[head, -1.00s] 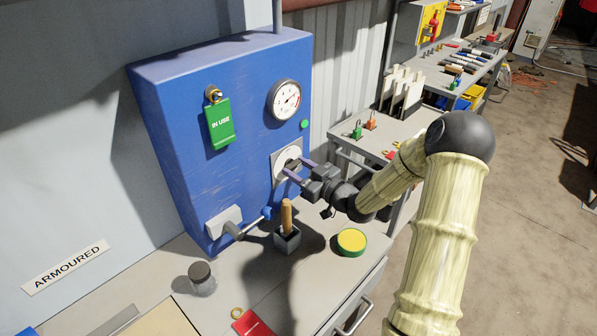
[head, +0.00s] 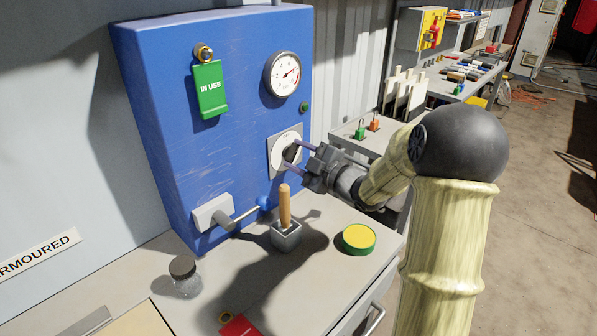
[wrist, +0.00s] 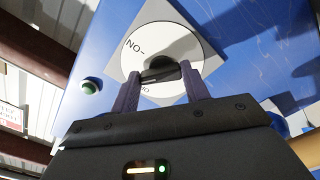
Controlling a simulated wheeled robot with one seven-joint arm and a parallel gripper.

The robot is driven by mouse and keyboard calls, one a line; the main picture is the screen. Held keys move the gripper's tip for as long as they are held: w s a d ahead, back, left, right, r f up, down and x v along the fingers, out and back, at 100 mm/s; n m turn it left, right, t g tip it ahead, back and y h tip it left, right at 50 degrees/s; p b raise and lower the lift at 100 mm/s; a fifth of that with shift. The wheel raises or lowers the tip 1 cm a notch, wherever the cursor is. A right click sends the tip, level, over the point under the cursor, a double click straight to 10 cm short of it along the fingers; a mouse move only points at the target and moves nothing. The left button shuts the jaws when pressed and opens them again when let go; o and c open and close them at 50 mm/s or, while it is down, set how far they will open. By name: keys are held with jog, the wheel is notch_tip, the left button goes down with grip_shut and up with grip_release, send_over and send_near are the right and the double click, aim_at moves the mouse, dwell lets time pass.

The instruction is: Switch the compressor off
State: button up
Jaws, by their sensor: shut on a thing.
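The blue compressor panel (head: 235,130) stands at the back of the bench. Its rotary switch has a round white dial (head: 281,148) on a grey plate, also in the wrist view (wrist: 147,42). My gripper (head: 297,155) has its two fingers on either side of the dark switch knob (wrist: 158,70) and is shut on it. In the wrist view an ON mark is at the dial's left; another label below is mostly hidden by the fingers. A small green lamp (head: 304,107) looks dark, also in the wrist view (wrist: 91,86). The knob's exact pointing is unclear.
A gauge (head: 283,74) and a green IN USE tag (head: 210,88) are on the panel. Below are a lever (head: 240,215), a wooden-handled tool in a grey holder (head: 286,235), a yellow-topped green tin (head: 358,238) and a jar (head: 186,278).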

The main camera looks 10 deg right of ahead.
jog(key=n+b, duration=0.2)
jog(key=b, duration=0.1)
jog(key=n+b, duration=0.5)
jog(key=b, duration=0.1)
jog(key=shift+s+f+n+b, duration=0.1)
jog(key=shift+f+n+b, duration=0.2)
jog(key=shift+b, duration=0.1)
jog(key=o, duration=0.7)
jog(key=shift+r, duration=0.1)
jog(key=o, duration=0.3)
jog(key=shift+r, duration=0.15)
jog(key=shift+s, duration=0.1)
